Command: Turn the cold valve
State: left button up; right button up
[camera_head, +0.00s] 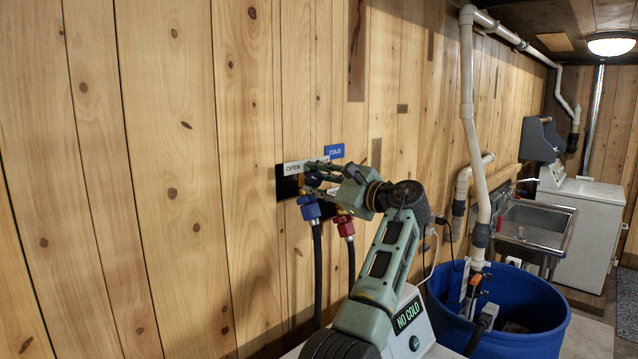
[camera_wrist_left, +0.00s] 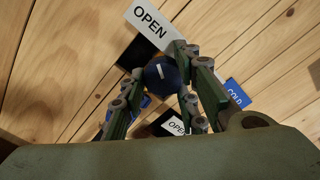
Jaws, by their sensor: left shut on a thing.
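The cold valve's round dark blue knob (camera_wrist_left: 161,72) sits between the fingers of my left gripper (camera_wrist_left: 160,80) in the left wrist view. My left gripper (camera_head: 314,178) is at the wall box in the head view and is shut on the knob, which it mostly hides there. A blue COLD label (camera_head: 334,151) is above it and also shows in the left wrist view (camera_wrist_left: 236,93). A white OPEN label (camera_head: 293,168) is beside the gripper; two OPEN labels show in the wrist view. My right gripper is out of view.
A blue hose fitting (camera_head: 309,208) and a red one (camera_head: 345,227) hang below the box on black hoses. A white machine with a green NO COLD display (camera_head: 409,315) stands below. A blue tub (camera_head: 535,325), white pipes (camera_head: 474,150) and a steel sink (camera_head: 537,220) are to the right.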

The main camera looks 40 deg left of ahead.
pick_arm(q)
jog(key=shift+f, duration=0.55)
jog(key=o, duration=0.8)
jog(key=shift+o, duration=1.2)
jog(key=shift+s+r, duration=0.15)
jog(key=shift+r, duration=0.05)
jog(key=shift+w+d, duration=0.1)
jog(key=shift+w, duration=0.1)
jog(key=shift+d, duration=0.4)
jog(key=s+d, duration=0.1)
jog(key=d, duration=1)
jog(key=shift+s, duration=0.15)
jog(key=shift+a, duration=0.1)
